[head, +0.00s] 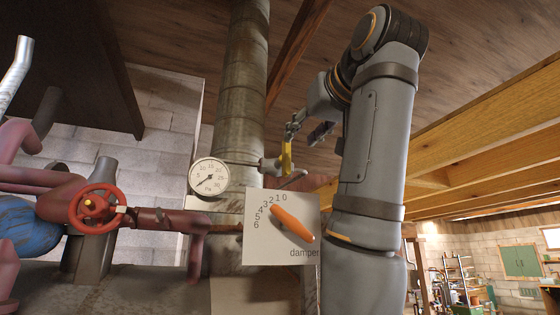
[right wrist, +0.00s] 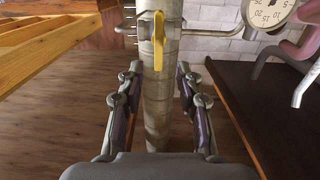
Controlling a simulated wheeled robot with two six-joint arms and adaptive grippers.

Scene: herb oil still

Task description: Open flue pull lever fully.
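A yellow lever (head: 287,158) sits on a grey fitting on the tall metal flue pipe (head: 242,90). In the right wrist view the yellow lever (right wrist: 158,44) stands lengthwise ahead of the fingers, near the middle. My right gripper (head: 306,130) is beside the lever, at its upper right in the head view. In the right wrist view my right gripper (right wrist: 159,75) is open and empty, with its purple-padded fingers apart and the lever beyond their tips. I see no contact with the lever. My left gripper is not in view.
A white damper plate (head: 260,245) with an orange pointer (head: 292,223) is below the lever. A round gauge (head: 209,177) and a red valve wheel (head: 97,208) are to the left. Wooden beams (head: 490,110) run overhead at right.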

